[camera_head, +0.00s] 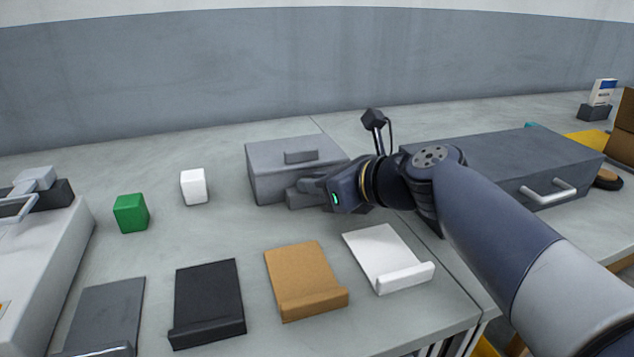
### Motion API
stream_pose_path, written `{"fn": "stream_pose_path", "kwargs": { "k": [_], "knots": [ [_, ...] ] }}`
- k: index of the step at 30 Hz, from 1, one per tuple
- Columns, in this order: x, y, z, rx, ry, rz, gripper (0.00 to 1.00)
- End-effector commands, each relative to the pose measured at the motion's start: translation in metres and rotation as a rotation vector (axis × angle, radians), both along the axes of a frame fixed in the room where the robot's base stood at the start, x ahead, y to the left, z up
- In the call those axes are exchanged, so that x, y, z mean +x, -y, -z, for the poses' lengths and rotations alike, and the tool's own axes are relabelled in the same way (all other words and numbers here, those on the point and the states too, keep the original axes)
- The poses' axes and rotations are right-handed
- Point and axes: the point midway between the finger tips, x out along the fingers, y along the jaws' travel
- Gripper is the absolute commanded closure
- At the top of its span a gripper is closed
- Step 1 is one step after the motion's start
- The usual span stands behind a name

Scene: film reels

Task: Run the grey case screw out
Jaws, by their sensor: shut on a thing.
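The grey case (268,183) is a box with a raised block on its lid, standing at the back middle of the table. My gripper (302,194) is at its front face, reaching in from the right with the fingers pointing left. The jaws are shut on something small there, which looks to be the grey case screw. The screw itself is hidden by the fingers and I cannot see how far it stands out. The case sits flat with its lid down.
A larger dark grey case (490,165) with a handle stands behind my arm. A white block (193,187) and a green block (130,213) lie left. Dark grey (103,312), black (207,300), brown (303,277) and white (380,253) plates line the front.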

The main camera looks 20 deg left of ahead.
Motion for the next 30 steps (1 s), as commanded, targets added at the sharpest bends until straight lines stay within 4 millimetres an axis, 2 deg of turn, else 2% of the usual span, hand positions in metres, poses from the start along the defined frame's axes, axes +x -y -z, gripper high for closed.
{"fn": "stream_pose_path", "kwargs": {
  "k": [10,11,18,30],
  "knots": [
    [-0.0005,0.0008,0.0033,-0.006,-0.004,-0.004,1.0],
    [-0.0005,0.0008,0.0033,-0.006,-0.004,-0.004,0.79],
    [-0.0002,0.0005,0.0015,-0.003,-0.002,-0.002,0.6],
    [0.0012,0.0005,-0.0014,0.002,0.003,0.003,0.6]
  ]
}}
